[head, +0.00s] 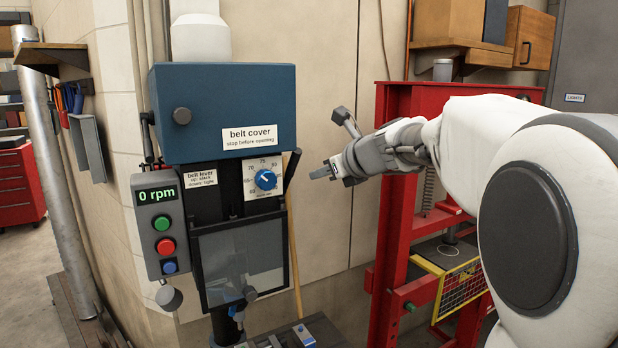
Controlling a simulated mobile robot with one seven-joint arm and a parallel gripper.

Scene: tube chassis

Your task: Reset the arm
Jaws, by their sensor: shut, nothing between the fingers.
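My gripper (322,172) is in the middle of the head view, at the end of my white arm that reaches in from the right. Its fingers are shut with nothing between them. They point left, toward the blue speed dial (265,180) on the drill press, and appear apart from it. The drill press has a blue belt cover (222,108), shut, and a control box (160,228) that reads 0 rpm, with green, red and blue buttons. A clear guard (240,262) hangs below the dial.
A red press frame (395,190) with a yellow mesh guard (460,287) stands behind and below my arm. A wooden shelf (470,50) holds boxes at upper right. A grey post (55,170) and red tool cabinet (20,185) are at left. Bare wall shows between dial and red frame.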

